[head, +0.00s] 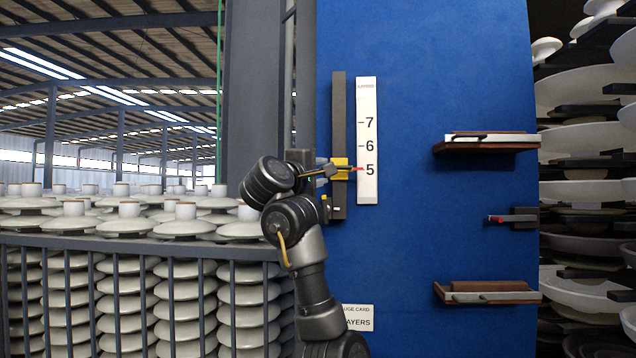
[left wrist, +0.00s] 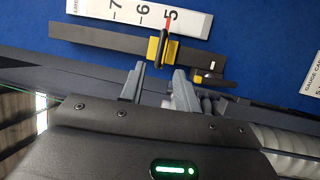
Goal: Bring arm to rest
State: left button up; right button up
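A yellow slider (head: 340,169) sits on a dark vertical rail (head: 338,100) on the blue panel. Its red pointer is at the 5 on the white scale (head: 367,130), which also carries 6 and 7. My left gripper (left wrist: 160,70) is open in the left wrist view, with two grey fingers apart and nothing seen between them. The yellow slider (left wrist: 160,48) shows just beyond the fingertips; I cannot tell the exact gap. In the head view my arm partly hides the gripper. My right gripper is not in view.
A blue panel (head: 420,240) carries an upper shelf (head: 485,148), a small red-tipped bracket (head: 512,218) and a lower shelf (head: 488,293). A gauge card label (head: 358,318) is below the rail. Insulator stacks (head: 180,290) stand behind a railing (head: 150,243) at left; more discs (head: 590,140) are at right.

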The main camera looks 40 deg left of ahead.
pick_arm(q)
jog(key=shift+s+d, duration=0.1)
jog(key=shift+s, duration=0.3)
